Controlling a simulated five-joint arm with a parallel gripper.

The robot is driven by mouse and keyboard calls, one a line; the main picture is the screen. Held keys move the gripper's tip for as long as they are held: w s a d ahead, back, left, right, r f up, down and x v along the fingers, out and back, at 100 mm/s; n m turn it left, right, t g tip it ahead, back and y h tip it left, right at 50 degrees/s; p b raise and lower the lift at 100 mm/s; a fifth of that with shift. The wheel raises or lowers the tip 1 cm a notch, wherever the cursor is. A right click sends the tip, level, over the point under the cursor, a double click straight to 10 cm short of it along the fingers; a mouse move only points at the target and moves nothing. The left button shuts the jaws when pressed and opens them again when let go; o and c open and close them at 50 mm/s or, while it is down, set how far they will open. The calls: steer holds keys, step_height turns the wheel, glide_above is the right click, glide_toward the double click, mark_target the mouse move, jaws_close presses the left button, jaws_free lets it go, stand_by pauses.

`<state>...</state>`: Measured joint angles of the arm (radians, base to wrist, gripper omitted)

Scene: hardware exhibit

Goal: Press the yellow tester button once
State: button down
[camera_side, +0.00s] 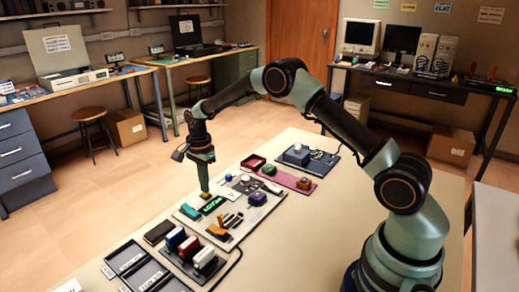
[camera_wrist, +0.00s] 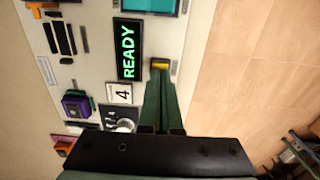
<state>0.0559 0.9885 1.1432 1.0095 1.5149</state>
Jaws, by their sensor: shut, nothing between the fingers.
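The yellow tester button (camera_wrist: 160,63) shows in the wrist view right beside the tips of my gripper (camera_wrist: 160,77). My gripper is shut and empty, its green fingers together and its tips overlapping the near edge of the button in the picture. In the side view my gripper (camera_side: 204,190) points straight down at the tester panel (camera_side: 262,210), over its far left part, and mostly hides the button. I cannot tell whether the tips touch the button. A display (camera_wrist: 128,49) beside the button reads READY in green letters.
A rack of coloured blocks (camera_side: 190,248) and empty trays (camera_side: 138,266) stand nearer the camera. The table's right side is clear.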

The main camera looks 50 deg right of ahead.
steer(key=shift+f, duration=0.55)
stand_by(0.4)
steer(key=shift+r, duration=3.55)
